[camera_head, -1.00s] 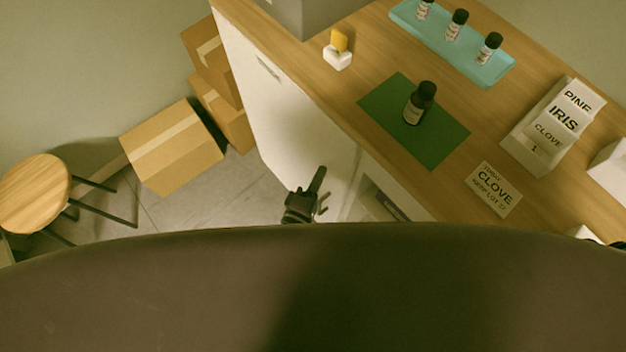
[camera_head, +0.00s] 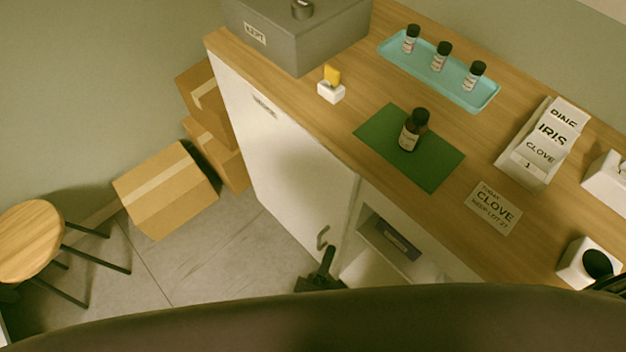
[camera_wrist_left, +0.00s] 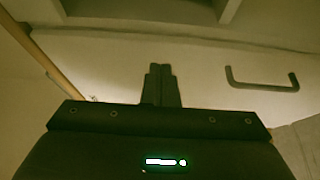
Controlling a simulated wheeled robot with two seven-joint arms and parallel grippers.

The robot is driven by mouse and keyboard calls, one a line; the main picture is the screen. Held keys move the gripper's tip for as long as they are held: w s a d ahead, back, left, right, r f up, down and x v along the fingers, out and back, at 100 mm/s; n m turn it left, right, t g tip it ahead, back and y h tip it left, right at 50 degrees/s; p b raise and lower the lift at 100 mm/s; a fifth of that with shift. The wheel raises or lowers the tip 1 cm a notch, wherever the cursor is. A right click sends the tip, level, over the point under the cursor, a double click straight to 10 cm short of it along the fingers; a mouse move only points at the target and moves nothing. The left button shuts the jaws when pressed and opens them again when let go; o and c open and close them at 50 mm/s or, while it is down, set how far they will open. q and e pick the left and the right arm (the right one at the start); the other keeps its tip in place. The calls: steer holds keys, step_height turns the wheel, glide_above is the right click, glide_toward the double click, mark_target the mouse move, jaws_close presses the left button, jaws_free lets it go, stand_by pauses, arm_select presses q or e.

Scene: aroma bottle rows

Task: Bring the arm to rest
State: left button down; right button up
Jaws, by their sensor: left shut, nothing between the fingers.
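My left gripper (camera_head: 326,264) shows low in the head view, in front of the counter's cabinet and below the counter top. In the left wrist view its two fingers (camera_wrist_left: 160,72) are together with nothing between them. A cabinet door handle (camera_wrist_left: 262,80) shows to the right of the fingers in that view. A brown bottle with a black cap (camera_head: 412,132) stands upright on the green mat (camera_head: 441,173), well apart from the gripper. My right gripper cannot be made out.
A teal tray (camera_head: 487,101) holds three bottles. A grey box (camera_head: 300,45), a white block with a yellow piece (camera_head: 331,91), a label holder (camera_head: 525,168) and a CLOVE card (camera_head: 493,208) are on the counter. Cartons (camera_head: 166,190) and a stool (camera_head: 30,240) stand left on open floor.

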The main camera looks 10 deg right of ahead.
arm_select(q)
steer(key=s+a+f+m+g+y, duration=0.1)
steer(key=s+a+f+m+g, duration=0.25)
steer(key=f, duration=0.45)
steer(key=s+a+f+m+g+y, duration=0.1)
steer(key=s+a+f+m+g, duration=0.2)
steer(key=f, duration=0.6)
steer(key=s+a+f+m+g+y, duration=0.1)
steer(key=s+a+f+m+g, duration=0.15)
steer(key=a+f, duration=0.4)
steer(key=s+a+f+m+g+y, duration=0.2)
steer(key=s+a+f+m+g, duration=0.1)
steer(key=a, duration=0.5)
steer(key=s+a+f+m+g+y, duration=0.2)
steer(key=s+a+f+m+g, duration=0.1)
steer(key=s+a+f, duration=0.3)
step_height(320, 180, down, 2)
steer(key=shift+s+a+f+y, duration=0.25)
steer(key=shift+a+y, duration=0.15)
steer(key=shift+a, duration=0.55)
